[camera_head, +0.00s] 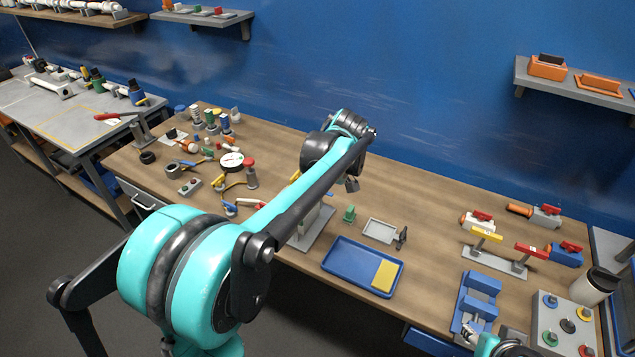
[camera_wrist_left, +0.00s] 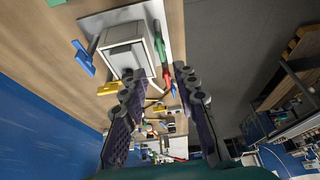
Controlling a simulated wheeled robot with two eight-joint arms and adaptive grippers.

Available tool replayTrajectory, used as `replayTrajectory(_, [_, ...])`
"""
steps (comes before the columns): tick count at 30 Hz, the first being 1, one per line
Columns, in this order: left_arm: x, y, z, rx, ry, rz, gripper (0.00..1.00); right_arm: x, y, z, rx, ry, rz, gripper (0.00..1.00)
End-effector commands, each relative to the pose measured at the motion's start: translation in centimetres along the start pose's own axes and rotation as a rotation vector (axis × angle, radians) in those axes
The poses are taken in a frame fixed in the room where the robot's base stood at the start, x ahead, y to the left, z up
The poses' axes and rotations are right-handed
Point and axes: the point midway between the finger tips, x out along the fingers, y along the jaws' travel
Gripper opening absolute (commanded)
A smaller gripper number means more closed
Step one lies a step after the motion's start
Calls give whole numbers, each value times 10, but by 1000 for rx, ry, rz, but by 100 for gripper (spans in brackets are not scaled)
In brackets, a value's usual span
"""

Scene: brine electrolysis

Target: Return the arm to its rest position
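My left arm reaches across the picture from the lower left in the head view. Its gripper is mostly hidden behind the wrist; a small dark part of the gripper (camera_head: 352,185) shows above the wooden table (camera_head: 430,205). In the left wrist view the two dark fingers of my left gripper (camera_wrist_left: 162,100) stand apart with nothing held between them. A grey box (camera_wrist_left: 128,48) on a pale plate lies beyond the fingers, with blue, yellow, green and red pieces around it.
A blue tray (camera_head: 337,262) with a yellow pad, a small pale tray (camera_head: 379,231) and a green piece (camera_head: 349,214) lie near the left arm. A blue holder (camera_head: 478,293) and knob panel (camera_head: 566,325) stand at right. Several small items crowd the table's left end.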

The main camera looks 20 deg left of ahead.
Motion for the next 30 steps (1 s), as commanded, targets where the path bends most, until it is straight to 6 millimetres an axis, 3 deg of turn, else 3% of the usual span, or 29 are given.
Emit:
replayTrajectory(6, [-1, -2, 1, 12, -3, 5, 29, 0, 0, 0, 0, 0, 0, 40])
replayTrajectory(10, [-6, -18, 8, 122, -25, 54, 29, 3, 0, 2, 0, 0, 0, 40])
replayTrajectory(17, [-16, -81, 45, 568, -60, 281, 29, 10, 0, 8, 0, 0, 0, 40])
replayTrajectory(24, [-5, -145, 94, 1023, 27, 552, 29, 18, 0, 13, 0, 0, 0, 40])
replayTrajectory(30, [10, -174, 121, 1252, 139, 694, 29, 21, 0, 15, 0, 0, 0, 40])
